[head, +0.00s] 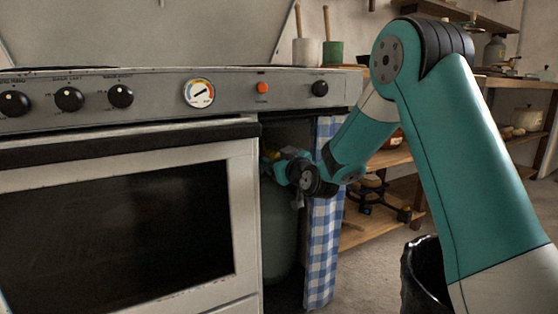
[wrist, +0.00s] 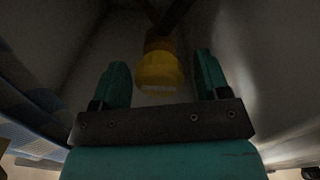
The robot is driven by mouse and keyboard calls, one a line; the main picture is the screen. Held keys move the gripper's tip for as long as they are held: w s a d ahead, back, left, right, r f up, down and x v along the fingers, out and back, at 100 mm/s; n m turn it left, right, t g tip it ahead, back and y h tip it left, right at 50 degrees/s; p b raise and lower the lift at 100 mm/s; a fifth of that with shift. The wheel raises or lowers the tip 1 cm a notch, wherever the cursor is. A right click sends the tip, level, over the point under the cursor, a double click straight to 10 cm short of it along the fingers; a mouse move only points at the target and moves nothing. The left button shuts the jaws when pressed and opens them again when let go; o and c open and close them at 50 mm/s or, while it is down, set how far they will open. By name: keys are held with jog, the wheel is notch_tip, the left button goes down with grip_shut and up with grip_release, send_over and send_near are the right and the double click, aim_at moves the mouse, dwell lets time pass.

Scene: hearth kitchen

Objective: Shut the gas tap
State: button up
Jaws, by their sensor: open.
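The gas tap's yellow knob (wrist: 158,72) shows in the wrist view, just ahead of my gripper (wrist: 160,85). The two teal fingers are apart, one on each side of the knob, with gaps visible between. I cannot tell how far the knob lies between them in depth. In the head view, my gripper (head: 277,168) reaches into the dark recess right of the oven, and a bit of the yellow knob (head: 270,155) shows beside it. A dull green gas cylinder (head: 279,235) stands below in the recess. The tap's body is mostly in shadow.
A blue checked curtain (head: 323,250) hangs at the recess's right edge, close to my arm. The white oven (head: 245,210) borders it on the left, and the stove's control panel (head: 230,92) is above. A black bin (head: 424,275) stands at the lower right.

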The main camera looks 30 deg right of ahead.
jog(key=shift+c, duration=0.5)
jog(key=c, duration=0.8)
jog(key=shift+c, duration=0.2)
jog(key=shift+m, duration=0.4)
jog(key=m+p, duration=0.2)
jog(key=m, duration=0.1)
jog(key=shift+d+r+m, duration=0.1)
jog(key=shift+m, duration=0.2)
jog(key=m+p, duration=0.2)
jog(key=m, duration=0.2)
jog(key=shift+d+m, duration=0.1)
jog(key=shift+m, duration=0.2)
jog(key=m+p, duration=0.3)
jog(key=m, duration=0.2)
jog(key=shift+f+m+p, duration=0.15)
jog(key=shift+m+p, duration=0.4)
jog(key=shift+m, duration=0.45)
jog(key=shift+f+m+p, duration=0.1)
jog(key=shift+m+p, duration=0.4)
jog(key=shift+m, duration=0.5)
